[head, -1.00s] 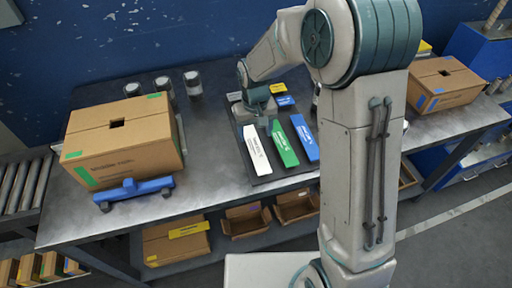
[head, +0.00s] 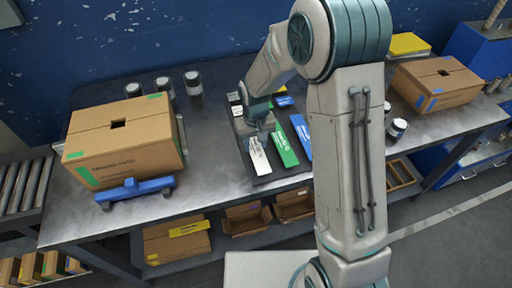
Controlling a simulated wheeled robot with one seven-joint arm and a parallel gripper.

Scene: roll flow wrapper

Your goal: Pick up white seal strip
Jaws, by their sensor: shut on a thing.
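The white seal strip (head: 260,161) lies at the left of a dark tray (head: 272,180) on the metal bench in the head view. Its far part is hidden under my gripper (head: 258,139). My gripper points down over that far part and is shut on the strip. I cannot tell whether the strip is lifted off the tray. A green strip (head: 285,147) lies just to the right of it. A blue strip (head: 302,140) lies further right, partly hidden behind my arm.
A large cardboard box (head: 125,143) stands on a blue holder (head: 135,189) at the left. Several small canisters stand behind it. Another carton (head: 438,83) stands at the right. Bare bench (head: 212,140) lies between the left box and the tray.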

